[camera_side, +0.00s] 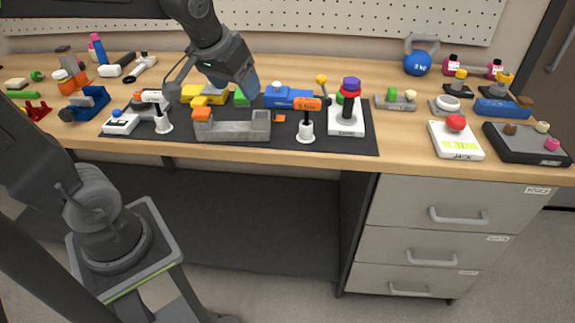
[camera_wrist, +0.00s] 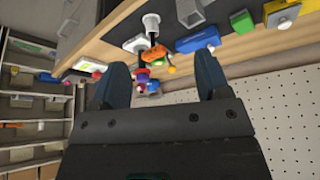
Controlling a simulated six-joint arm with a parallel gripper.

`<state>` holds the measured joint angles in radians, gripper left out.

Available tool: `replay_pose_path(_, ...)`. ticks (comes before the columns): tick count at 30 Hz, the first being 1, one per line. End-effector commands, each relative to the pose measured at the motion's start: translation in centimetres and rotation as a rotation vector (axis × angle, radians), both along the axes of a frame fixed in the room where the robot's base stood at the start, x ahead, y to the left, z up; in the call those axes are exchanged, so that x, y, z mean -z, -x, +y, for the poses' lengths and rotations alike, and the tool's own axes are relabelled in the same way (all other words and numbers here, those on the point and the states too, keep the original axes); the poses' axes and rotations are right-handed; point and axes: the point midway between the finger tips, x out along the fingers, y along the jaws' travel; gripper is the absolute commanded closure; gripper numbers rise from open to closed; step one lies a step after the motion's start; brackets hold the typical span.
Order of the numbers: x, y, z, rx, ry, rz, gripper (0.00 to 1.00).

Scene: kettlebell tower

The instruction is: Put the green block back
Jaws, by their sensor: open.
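A green piece, probably the same block, shows in the wrist view (camera_wrist: 242,22) near the top edge. My gripper (camera_side: 250,84) hangs above the mat in the side view, seemingly close over the green block. In the wrist view my gripper (camera_wrist: 165,82) has its two dark blue fingers spread wide, with nothing between them. A second green piece (camera_side: 392,92) sits on a small grey holder to the right.
A grey U-shaped block (camera_side: 232,129) with an orange piece (camera_side: 201,115) stands at the mat's front. An orange-headed white post (camera_side: 306,132) and a purple-red stack (camera_side: 348,95) on a white base stand right of it. The right side holds a blue kettlebell (camera_side: 417,64).

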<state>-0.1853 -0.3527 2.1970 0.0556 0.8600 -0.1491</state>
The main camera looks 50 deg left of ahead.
Motion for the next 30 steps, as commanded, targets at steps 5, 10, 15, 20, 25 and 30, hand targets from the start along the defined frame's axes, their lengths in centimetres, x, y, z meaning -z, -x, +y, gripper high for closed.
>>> replay_pose_path(5,0.6,6.2,-4.3,0.182,-0.011,-0.033,0.31)
replay_pose_path(10,1.7,9.5,-6.1,0.281,-0.017,-0.047,0.31)
replay_pose_path(15,2.1,10.3,-6.5,0.309,-0.018,-0.049,0.31)
replay_pose_path(20,2.1,10.3,-6.4,0.308,-0.018,-0.049,0.31)
replay_pose_path(25,2.0,10.3,-6.4,0.306,-0.017,-0.049,0.31)
replay_pose_path(30,2.0,10.3,-6.4,0.306,-0.018,-0.050,0.31)
